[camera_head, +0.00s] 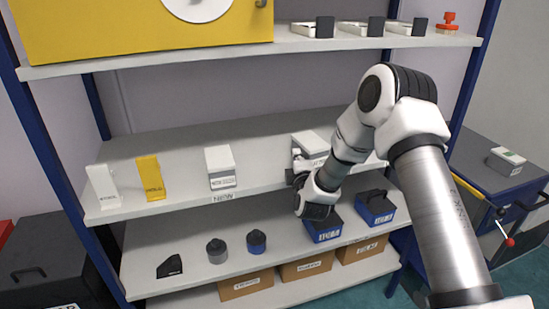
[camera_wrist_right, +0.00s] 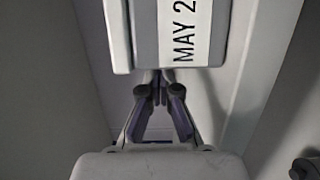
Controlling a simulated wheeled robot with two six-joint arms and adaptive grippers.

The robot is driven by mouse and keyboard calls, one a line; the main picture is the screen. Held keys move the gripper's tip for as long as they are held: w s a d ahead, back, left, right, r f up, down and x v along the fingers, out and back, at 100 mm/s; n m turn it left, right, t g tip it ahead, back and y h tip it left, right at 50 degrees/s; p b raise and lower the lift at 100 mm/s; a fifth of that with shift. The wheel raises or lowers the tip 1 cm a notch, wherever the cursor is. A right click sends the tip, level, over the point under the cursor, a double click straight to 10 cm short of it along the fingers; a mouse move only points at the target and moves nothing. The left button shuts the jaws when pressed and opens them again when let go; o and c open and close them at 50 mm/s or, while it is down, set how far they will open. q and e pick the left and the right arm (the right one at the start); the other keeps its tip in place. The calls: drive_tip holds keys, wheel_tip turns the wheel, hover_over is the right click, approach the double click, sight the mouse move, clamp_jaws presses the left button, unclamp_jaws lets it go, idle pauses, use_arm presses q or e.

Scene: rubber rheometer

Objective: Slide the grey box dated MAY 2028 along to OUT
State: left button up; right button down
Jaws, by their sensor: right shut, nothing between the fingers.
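The grey box (camera_wrist_right: 146,35) with a white label reading "MAY 2" and then cut off is at the top of the right wrist view. In the head view a pale box (camera_head: 311,144) on the middle shelf, partly hidden by my right arm, appears to be the same one. My right gripper (camera_wrist_right: 160,90) is shut and empty, its fingertips close to the box's lower edge; I cannot tell if they touch. It also shows in the head view (camera_head: 297,165), beside the box's left side. No OUT sign is readable. My left gripper is not in view.
A similar box (camera_head: 220,166) stands left, above a NEW label (camera_head: 222,198). A yellow holder (camera_head: 151,178) and white holder (camera_head: 103,187) stand further left. Blue bins (camera_head: 375,207) sit below. The shelf between the two boxes is clear.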

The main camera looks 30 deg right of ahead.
sight(315, 151)
drive_tip(key=d+p, duration=0.1)
drive_tip(key=d, duration=0.1)
drive_tip(key=d+p, duration=0.1)
drive_tip(key=d, duration=0.3)
drive_tip(key=shift+s+r+p, duration=0.1)
drive_tip(key=shift+s+p, duration=0.25)
drive_tip(key=shift+p, duration=0.05)
drive_tip(key=d+p, duration=0.1)
drive_tip(key=d, duration=0.1)
drive_tip(key=s+d+p, duration=0.1)
drive_tip(key=d+p, duration=0.1)
drive_tip(key=s+d+r+p, duration=0.1)
drive_tip(key=d, duration=0.1)
drive_tip(key=shift+s+d+r, duration=0.1)
drive_tip(key=shift+s, duration=0.15)
drive_tip(key=d+p, duration=0.1)
drive_tip(key=d, duration=0.2)
drive_tip(key=s+d+p, duration=0.1)
drive_tip(key=d, duration=0.3)
drive_tip(key=d+f+p, duration=0.1)
drive_tip(key=d+p, duration=0.1)
drive_tip(key=d, duration=0.1)
drive_tip(key=shift+s+d, duration=0.15)
drive_tip(key=shift+s, duration=0.25)
drive_tip(key=shift+s+d+f, duration=0.1)
drive_tip(key=shift+d+f, duration=0.05)
drive_tip(key=shift+d, duration=0.1)
drive_tip(key=shift+a, duration=0.15)
drive_tip(key=shift+w, duration=0.2)
drive_tip(key=shift+s, duration=0.1)
